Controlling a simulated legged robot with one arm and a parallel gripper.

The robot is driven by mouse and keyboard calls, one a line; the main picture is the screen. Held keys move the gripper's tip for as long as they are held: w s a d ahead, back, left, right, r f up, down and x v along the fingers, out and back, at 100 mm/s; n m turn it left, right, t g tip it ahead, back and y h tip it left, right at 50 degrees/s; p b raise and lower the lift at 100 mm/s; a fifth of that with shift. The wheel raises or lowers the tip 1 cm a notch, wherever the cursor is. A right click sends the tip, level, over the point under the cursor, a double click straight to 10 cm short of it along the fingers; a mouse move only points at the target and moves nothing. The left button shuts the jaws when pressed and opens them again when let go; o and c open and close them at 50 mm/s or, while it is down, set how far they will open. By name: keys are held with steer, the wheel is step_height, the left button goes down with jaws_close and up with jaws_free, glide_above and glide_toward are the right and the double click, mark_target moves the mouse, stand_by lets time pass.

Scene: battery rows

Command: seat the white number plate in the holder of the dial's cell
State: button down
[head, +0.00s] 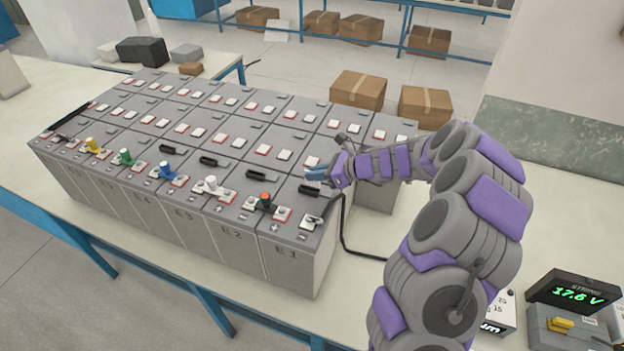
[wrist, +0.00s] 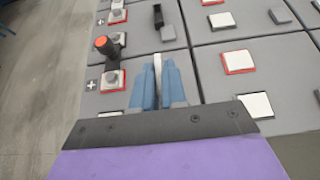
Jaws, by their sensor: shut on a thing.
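My gripper (head: 316,174) has blue fingers and hovers over the front-row cell E1 (head: 290,262) at the right end. In the wrist view my gripper (wrist: 158,92) is shut on a thin white plate (wrist: 157,66), seen edge-on and upright between the fingers. Any number on it is not readable. A black slotted holder (head: 310,189) lies on E1's top just below the fingertips. I cannot tell whether the plate touches it. Another black holder (wrist: 157,17) shows ahead on the neighbouring cell. I cannot make out a dial for certain.
Clamps with red (head: 265,201), white (head: 211,187), blue (head: 166,171), green and yellow knobs stand along the front row. A black cable (head: 345,228) hangs at the block's right end.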

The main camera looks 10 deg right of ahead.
mark_target(305, 181)
steer(key=shift+w+a+f, duration=0.1)
steer(key=shift+w+a, duration=0.4)
steer(key=shift+f, duration=1.7)
steer(key=shift+s+f, duration=0.1)
steer(key=c, duration=1.2)
jaws_free()
